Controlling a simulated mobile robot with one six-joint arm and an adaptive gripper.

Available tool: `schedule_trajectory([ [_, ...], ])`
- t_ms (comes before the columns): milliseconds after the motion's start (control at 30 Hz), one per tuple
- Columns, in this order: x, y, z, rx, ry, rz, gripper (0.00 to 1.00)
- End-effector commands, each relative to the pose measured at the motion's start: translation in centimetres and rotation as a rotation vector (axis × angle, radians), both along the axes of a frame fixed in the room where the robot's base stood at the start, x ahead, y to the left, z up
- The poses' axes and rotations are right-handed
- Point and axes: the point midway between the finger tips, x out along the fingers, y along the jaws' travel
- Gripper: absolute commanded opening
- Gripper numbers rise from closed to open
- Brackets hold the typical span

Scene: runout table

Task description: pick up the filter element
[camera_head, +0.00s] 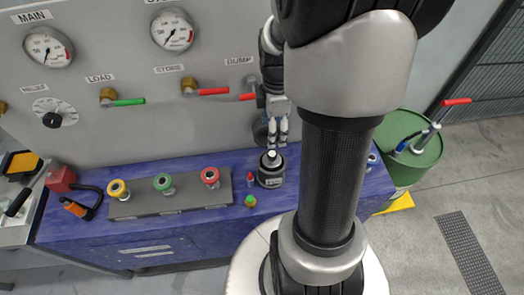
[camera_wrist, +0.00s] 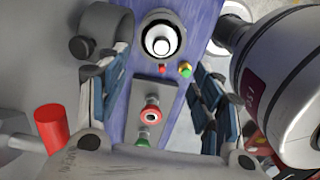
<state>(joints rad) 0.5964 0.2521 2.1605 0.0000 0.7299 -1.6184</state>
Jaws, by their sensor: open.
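A dark canister with a pale label and a white top, likely the filter element (camera_head: 270,179), stands upright on the blue bench, right of the grey valve block.
The grey block (camera_head: 140,207) carries yellow, green and red knobs. Behind is a panel (camera_head: 120,45) with gauges and projecting levers. A green drum (camera_head: 412,150) stands right.

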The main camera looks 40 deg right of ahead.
Motion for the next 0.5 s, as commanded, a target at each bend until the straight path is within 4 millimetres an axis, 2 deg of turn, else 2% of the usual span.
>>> schedule_trajectory([
  [33, -0.1, 0.1, -1.6, 0.003, 0.004, 0.0, 0.6],
  [200, -0.1, 0.1, -5.3, 0.003, 0.004, 0.0, 0.6],
  [333, 0.0, 0.1, -7.4, 0.002, 0.003, -0.001, 0.6],
  [500, 0.0, 0.1, -8.7, 0.0, 0.0, -0.001, 0.6],
])
